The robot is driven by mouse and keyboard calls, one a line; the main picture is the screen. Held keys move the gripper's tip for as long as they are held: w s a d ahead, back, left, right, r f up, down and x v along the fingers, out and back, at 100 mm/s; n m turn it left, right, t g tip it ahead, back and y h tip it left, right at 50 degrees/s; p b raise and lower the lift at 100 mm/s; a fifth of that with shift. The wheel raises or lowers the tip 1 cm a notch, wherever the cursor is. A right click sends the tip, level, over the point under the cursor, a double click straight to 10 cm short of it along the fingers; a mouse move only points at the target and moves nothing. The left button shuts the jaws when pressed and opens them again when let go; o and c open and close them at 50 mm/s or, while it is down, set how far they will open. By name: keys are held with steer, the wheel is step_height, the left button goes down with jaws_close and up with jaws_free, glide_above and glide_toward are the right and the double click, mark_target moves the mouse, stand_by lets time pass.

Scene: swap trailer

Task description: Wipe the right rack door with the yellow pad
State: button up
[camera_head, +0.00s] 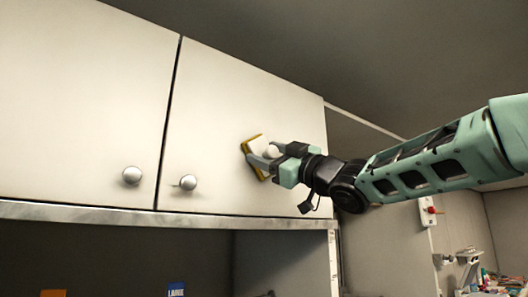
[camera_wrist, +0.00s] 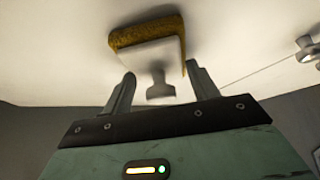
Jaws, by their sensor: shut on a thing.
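The right rack door (camera_head: 225,95) is a closed cream panel with a round metal knob (camera_head: 188,182) at its lower left. The yellow pad (camera_head: 247,145) is at the right half of this door, its yellow side towards the panel. I cannot tell for sure whether it touches. My gripper (camera_head: 269,157) is shut on the pad's pale handle. In the wrist view, the yellow pad (camera_wrist: 140,32) has a pale backing and a stubby handle (camera_wrist: 158,86) between my two fingers. The pad's face is hidden against the door side.
The left rack door (camera_head: 75,95) is closed, with its own knob (camera_head: 132,175). A metal ledge (camera_head: 120,217) runs below both doors, over a dark open bay. A red switch box (camera_head: 429,211) and a cluttered bench are at the lower right.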

steer(key=shift+w+d+p, duration=0.85)
steer(key=shift+w+d, duration=1)
steer(key=shift+d, duration=0.85)
steer(key=shift+s+a+b, duration=0.8)
steer(key=shift+s+a, duration=0.2)
steer(key=shift+a, duration=0.5)
steer(key=shift+s+a+b, duration=0.75)
steer(key=shift+s+a, duration=0.3)
steer(key=shift+a, duration=0.4)
steer(key=shift+s+a+b, duration=0.8)
steer(key=shift+s+a, duration=0.2)
steer(key=shift+a, duration=0.5)
steer(key=s+d+b, duration=0.1)
steer(key=s+d, duration=0.2)
steer(key=s, duration=0.2)
steer(key=shift+d+b, duration=0.2)
steer(key=shift+b, duration=0.2)
steer(key=shift+s+d+b, duration=0.15)
steer(key=shift+s+d, duration=0.3)
steer(key=shift+s, duration=0.15)
steer(key=shift+s+d+b, duration=0.15)
steer(key=shift+s+d, duration=0.25)
steer(key=shift+s, duration=0.2)
